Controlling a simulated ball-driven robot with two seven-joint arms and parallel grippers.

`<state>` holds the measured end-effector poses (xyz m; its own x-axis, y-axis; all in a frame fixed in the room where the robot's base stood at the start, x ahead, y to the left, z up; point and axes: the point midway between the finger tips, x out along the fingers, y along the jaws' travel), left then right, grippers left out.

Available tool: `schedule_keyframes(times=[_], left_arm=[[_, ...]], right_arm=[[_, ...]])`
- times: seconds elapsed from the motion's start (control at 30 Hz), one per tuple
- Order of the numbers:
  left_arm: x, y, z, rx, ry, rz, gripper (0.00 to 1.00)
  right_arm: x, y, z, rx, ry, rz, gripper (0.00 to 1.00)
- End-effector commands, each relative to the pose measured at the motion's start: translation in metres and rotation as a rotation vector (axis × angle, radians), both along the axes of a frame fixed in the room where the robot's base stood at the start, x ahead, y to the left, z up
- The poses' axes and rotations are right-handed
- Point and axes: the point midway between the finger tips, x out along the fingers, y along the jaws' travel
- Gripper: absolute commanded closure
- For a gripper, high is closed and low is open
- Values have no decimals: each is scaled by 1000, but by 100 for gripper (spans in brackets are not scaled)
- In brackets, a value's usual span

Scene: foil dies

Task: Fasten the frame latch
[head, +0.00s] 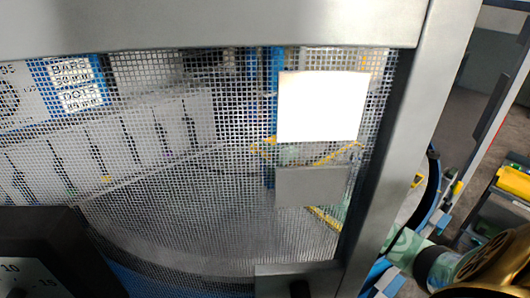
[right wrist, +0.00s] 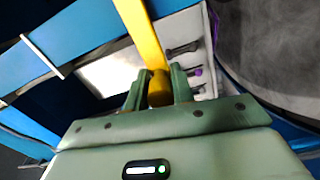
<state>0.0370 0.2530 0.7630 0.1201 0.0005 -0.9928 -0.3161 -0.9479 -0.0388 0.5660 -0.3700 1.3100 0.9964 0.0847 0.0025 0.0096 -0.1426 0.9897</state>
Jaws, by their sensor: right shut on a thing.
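My right gripper (right wrist: 159,95) is shut on a rounded yellow knob (right wrist: 158,84) in the right wrist view. A flat yellow bar (right wrist: 142,30) runs up from the knob; I take the two to be the latch handle. The fingers press on both sides of the knob. In the head view a grey metal frame (head: 405,140) with wire mesh (head: 230,170) fills most of the picture. Part of my right arm shows at the lower right, beyond the frame's post. The gripper and handle are largely hidden behind mesh and plates there. My left gripper is not in view.
A bright white plate (head: 322,106) and a grey plate (head: 308,187) sit at the mesh. A dark dial box (head: 45,250) stands at the lower left. Yellow and dark items (head: 513,182) lie at the right. Pale panels and blue edges surround the handle in the wrist view.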

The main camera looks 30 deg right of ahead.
Motion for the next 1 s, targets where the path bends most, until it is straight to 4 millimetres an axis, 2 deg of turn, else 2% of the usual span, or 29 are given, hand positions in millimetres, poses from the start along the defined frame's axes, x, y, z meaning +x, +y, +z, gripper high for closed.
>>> schedule_keyframes(times=[0.03,0.17,0.2,0.23,0.53,0.67,0.77,1.0], left_arm=[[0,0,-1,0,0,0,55],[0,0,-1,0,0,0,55],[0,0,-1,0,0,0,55],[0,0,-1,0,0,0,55],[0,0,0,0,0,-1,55],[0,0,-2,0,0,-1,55],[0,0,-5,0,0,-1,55],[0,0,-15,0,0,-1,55]], right_arm=[[-2,2,-9,4,16,3,100],[-2,2,-9,4,16,3,100],[-2,2,-9,4,16,3,65],[-2,2,-8,4,15,3,56],[-2,1,-4,0,7,2,55],[-13,0,-5,0,7,2,55],[-33,-2,-6,-2,10,2,55],[-98,-7,-8,0,13,3,55]])
